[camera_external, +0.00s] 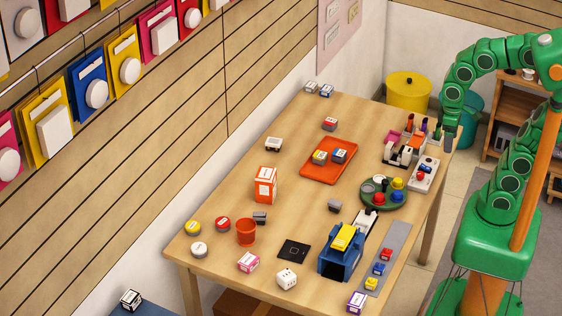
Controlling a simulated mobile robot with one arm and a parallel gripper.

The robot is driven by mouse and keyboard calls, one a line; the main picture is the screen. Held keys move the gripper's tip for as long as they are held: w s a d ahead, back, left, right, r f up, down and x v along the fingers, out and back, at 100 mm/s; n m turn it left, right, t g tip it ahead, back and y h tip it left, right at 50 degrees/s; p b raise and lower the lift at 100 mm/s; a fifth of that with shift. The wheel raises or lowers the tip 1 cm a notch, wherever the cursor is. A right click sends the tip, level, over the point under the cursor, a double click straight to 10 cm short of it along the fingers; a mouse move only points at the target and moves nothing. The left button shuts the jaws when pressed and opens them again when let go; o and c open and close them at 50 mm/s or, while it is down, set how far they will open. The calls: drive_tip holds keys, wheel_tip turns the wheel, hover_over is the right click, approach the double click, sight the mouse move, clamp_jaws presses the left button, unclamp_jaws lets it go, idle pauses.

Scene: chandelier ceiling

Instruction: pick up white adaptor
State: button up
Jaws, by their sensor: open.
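A small white cube with dark marks on its faces (287,279) lies near the front edge of the wooden table; it may be the white adaptor. Another small white and grey block (273,144) lies at the left rear of the table. The view is too small to tell which one is the adaptor. My gripper (448,142) points down at the table's right rear edge, far from both. It is open, and I see nothing held in it.
On the table (225,215) stand an orange tray (316,174) with small blocks, a green round tray (370,200), an orange-white box (265,185), an orange cup (246,232) and a blue holder (336,266). A white power-strip-like block (423,177) lies near my gripper. The table's middle is fairly clear.

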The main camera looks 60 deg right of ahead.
drive_tip(key=w+a+r+n+t+y, duration=0.1)
drive_tip(key=w+a+r+t, duration=0.1)
drive_tip(key=w+a+r, duration=0.6)
drive_tip(key=w+a+r+n+t, duration=0.1)
drive_tip(key=w+a+r+t, duration=0.3)
drive_tip(key=w+a, duration=0.7)
drive_tip(key=w+a+f+n+h, duration=0.5)
drive_tip(key=w+f+n, duration=0.1)
drive_tip(key=w, duration=0.3)
drive_tip(key=n+t+h, duration=0.3)
drive_tip(key=n+t, duration=0.2)
drive_tip(key=n, duration=1.2)
hover_over(283, 274)
drive_tip(key=s+d, duration=0.1)
drive_tip(key=d, duration=0.4)
wheel_tip(283, 274, down, 23)
drive_tip(key=s+a+f+n, duration=0.1)
drive_tip(key=a+f, duration=0.1)
drive_tip(key=s+a+f+n+t+y, duration=0.1)
drive_tip(key=s+a+f+n, duration=0.1)
drive_tip(key=f, duration=0.1)
drive_tip(key=s+a+f+n+t, duration=0.1)
drive_tip(key=s+a+f+n, duration=0.1)
drive_tip(key=a+f, duration=0.1)
drive_tip(key=shift+f+y, duration=0.2)
drive_tip(key=shift+y, duration=0.1)
drive_tip(key=shift+x, duration=4)
drive_tip(key=shift+r, duration=0.15)
